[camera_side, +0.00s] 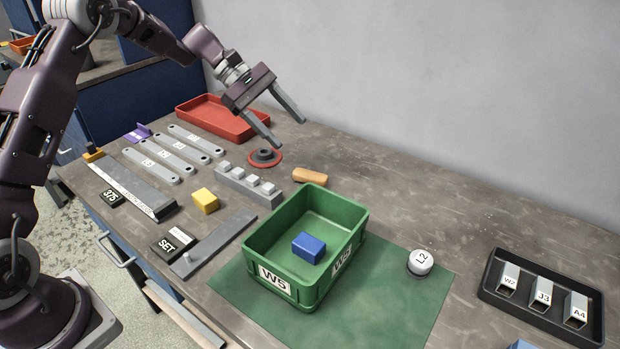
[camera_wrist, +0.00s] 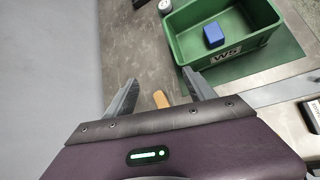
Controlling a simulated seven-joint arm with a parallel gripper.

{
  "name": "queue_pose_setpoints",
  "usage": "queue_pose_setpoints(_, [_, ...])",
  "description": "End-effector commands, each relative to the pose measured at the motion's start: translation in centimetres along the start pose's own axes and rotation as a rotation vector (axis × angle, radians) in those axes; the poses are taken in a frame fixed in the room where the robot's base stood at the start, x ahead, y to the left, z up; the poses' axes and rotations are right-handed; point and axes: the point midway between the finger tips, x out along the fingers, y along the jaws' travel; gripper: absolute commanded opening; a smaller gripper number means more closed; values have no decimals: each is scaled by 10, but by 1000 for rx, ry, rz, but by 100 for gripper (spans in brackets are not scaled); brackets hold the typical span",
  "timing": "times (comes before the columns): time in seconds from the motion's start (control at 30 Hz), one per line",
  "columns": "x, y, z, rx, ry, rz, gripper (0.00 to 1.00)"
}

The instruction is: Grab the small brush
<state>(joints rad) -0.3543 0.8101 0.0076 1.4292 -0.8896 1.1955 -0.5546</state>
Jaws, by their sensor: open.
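The small brush appears to be the tan, wood-coloured piece (camera_side: 309,177) lying on the bench behind the green bin; its bristles cannot be made out. In the wrist view its tan end (camera_wrist: 161,99) shows between my two fingers, partly hidden by the gripper body. My gripper (camera_side: 290,132) is open and empty, above the bench and up-left of the brush in the side view. Its spread fingers also show in the wrist view (camera_wrist: 160,78).
The green bin (camera_side: 262,254) holding a blue block (camera_side: 308,247) stands close to the brush. A stepped grey bracket (camera_side: 245,186) and a dark disc on a red base (camera_side: 265,157) are nearby. A red tray (camera_side: 215,117) lies behind. Bench right of the brush is clear.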

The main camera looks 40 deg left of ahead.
Motion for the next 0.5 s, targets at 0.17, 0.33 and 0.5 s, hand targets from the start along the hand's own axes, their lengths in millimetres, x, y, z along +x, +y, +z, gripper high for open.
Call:
queue_pose_setpoints(0.17, [48, 14, -111, -360, -192, 119, 64])
queue_pose_setpoints(0.33, [67, 9, -154, -506, -279, 178, 64])
queue_pose_setpoints(0.5, [86, 13, -154, -518, -285, 182, 64])
